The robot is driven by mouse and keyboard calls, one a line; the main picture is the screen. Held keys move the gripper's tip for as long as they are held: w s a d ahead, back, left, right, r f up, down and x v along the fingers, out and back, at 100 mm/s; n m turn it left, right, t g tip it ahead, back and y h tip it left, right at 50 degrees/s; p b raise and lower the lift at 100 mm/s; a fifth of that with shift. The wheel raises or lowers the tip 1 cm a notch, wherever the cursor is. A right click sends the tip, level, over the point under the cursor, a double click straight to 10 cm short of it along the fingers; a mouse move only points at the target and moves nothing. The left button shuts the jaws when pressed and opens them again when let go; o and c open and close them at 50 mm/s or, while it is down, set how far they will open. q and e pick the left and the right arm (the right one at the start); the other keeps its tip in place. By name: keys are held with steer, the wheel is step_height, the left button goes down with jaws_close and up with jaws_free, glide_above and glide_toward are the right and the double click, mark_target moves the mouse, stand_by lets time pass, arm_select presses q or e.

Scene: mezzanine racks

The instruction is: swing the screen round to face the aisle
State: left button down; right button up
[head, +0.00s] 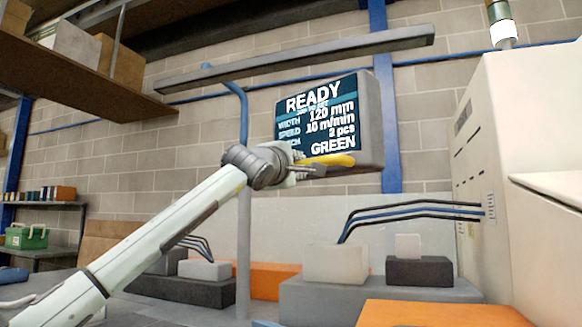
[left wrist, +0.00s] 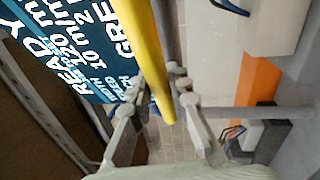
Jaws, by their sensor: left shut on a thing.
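The screen (head: 318,110) is a dark blue panel in a grey housing, with white text reading READY and GREEN. In the head view it faces me, turned a little toward the left. A yellow handle (head: 338,160) runs along its lower edge. My left gripper (head: 300,168) is shut on the handle near its left end. In the left wrist view, the yellow handle (left wrist: 148,55) passes between the fingers (left wrist: 165,105), and the screen (left wrist: 80,45) lies at upper left. The far ends of the fingers are partly hidden. My right gripper is not in view.
A blue-and-grey post (head: 243,210) stands left of the screen, under a long grey overhead beam (head: 300,60). A large cream machine (head: 515,150) stands at right. Shelves with boxes (head: 75,70) are at upper left.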

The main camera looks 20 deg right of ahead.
arm_select(q)
steer(key=shift+d, duration=0.15)
steer(key=c, duration=1.4)
jaws_free()
steer(key=v, duration=1.2)
steer(key=shift+s, duration=0.1)
